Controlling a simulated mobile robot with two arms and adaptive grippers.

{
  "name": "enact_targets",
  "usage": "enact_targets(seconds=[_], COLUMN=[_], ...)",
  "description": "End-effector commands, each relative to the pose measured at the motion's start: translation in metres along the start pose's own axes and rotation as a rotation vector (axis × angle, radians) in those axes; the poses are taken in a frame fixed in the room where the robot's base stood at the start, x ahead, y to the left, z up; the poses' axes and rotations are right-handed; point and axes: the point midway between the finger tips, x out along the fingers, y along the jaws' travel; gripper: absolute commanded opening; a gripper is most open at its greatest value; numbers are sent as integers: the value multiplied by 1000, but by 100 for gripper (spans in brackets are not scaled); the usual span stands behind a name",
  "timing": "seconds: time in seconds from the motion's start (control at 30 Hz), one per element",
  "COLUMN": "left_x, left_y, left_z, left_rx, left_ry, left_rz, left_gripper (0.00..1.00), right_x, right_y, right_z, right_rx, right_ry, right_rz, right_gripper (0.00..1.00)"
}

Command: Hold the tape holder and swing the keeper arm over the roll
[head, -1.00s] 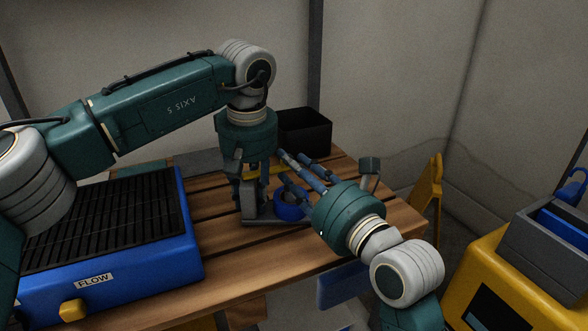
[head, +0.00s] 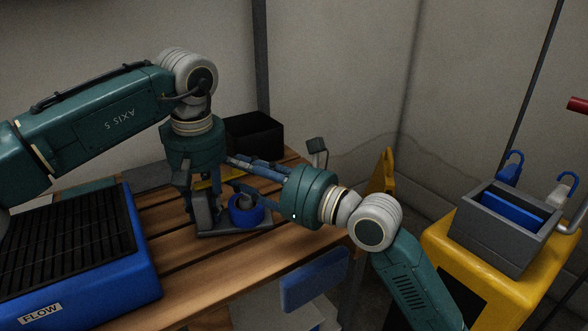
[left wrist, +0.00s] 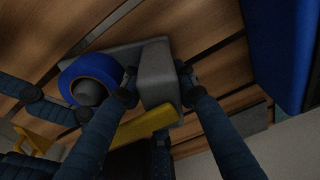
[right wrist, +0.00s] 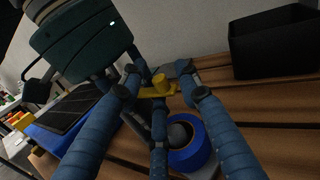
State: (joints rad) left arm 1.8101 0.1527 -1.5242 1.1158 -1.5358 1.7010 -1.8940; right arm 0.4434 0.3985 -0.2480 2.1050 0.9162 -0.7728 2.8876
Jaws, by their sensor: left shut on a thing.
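The grey tape holder (head: 235,230) sits on the wooden table with a blue tape roll (head: 246,209) on it. My left gripper (head: 200,196) points down and is shut on the holder's upright grey block (left wrist: 158,72). The yellow keeper arm (right wrist: 155,91) has a raised knob and lies off to the side of the roll (right wrist: 190,152), not over it. My right gripper (head: 227,172) comes in from the right. In the right wrist view, its open fingertips (right wrist: 167,84) lie on either side of the keeper arm, with gaps visible. The arm's pivot is hidden.
A black bin (head: 254,135) stands at the back of the table. A blue unit with a black ribbed top (head: 70,235) is at left. A yellow cart with a grey box (head: 495,228) stands at right. The table front is clear.

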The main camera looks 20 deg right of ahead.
Motion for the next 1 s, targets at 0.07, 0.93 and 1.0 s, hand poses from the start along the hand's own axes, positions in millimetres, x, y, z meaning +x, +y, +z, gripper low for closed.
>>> enact_targets(seconds=[0.07,0.93,1.0], left_x=[5,5,5], left_y=[-3,-3,-3], left_z=[0,0,0], left_rx=[2,-1,-1], left_ry=[-2,0,0], left_rz=[-14,-13,-13], left_gripper=[0,0,0], right_x=[2,-30,-43], right_y=[-3,-33,-37], right_z=[-1,-3,-3], right_rx=[-9,-5,-7], right_ry=[5,-1,-1], right_rz=[30,314,314], right_gripper=[33,33,33])
